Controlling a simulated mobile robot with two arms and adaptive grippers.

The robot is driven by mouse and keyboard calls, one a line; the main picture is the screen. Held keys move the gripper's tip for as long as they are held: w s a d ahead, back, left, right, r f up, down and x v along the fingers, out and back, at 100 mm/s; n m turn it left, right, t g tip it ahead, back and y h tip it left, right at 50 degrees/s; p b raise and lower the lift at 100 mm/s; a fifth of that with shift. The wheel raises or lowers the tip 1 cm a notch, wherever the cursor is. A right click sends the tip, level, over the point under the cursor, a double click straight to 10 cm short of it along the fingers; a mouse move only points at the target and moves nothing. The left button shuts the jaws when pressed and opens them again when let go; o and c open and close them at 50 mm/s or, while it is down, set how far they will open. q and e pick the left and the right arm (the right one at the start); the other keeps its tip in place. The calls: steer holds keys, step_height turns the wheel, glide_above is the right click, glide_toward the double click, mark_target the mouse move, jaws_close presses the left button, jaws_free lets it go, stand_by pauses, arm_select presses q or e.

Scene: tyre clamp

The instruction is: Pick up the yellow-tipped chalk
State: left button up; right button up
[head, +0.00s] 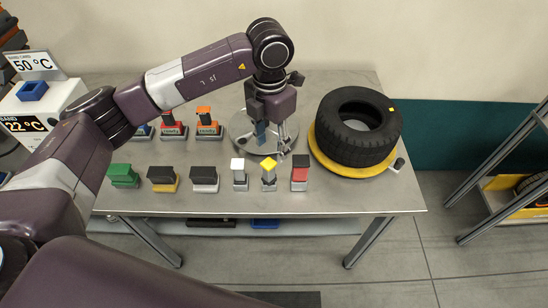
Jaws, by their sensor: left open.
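The yellow-tipped chalk (268,165) stands upright in the front row on the grey table, its yellow top facing up and its lower part in a small pale holder. My left gripper (272,138) points down just behind it, over the round grey plate (240,128). The gripper is open, and its fingers appear apart from the chalk. A small blue piece shows at the fingers; I cannot tell what it belongs to. My right gripper is not in view.
A white-topped piece (238,168) stands close left of the chalk and a red-and-black one (300,168) close right. A tyre (358,125) lies on a yellow ring (350,168) at the right. The table's front strip is clear.

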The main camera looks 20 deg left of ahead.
mark_target(269, 163)
arm_select(q)
steer(key=shift+s+a+f, duration=0.15)
steer(key=shift+f, duration=0.1)
steer(key=f+p, duration=0.1)
steer(key=s+f+p, duration=0.1)
steer(key=f, duration=0.1)
steer(key=shift+a+f, duration=0.1)
steer(key=shift+f, duration=0.1)
step_height(269, 163, down, 3)
steer(key=shift+w+r+p, duration=0.1)
steer(key=shift+r+p, duration=0.1)
steer(key=shift+p, duration=0.3)
steer(key=shift+f, duration=0.3)
jaws_close()
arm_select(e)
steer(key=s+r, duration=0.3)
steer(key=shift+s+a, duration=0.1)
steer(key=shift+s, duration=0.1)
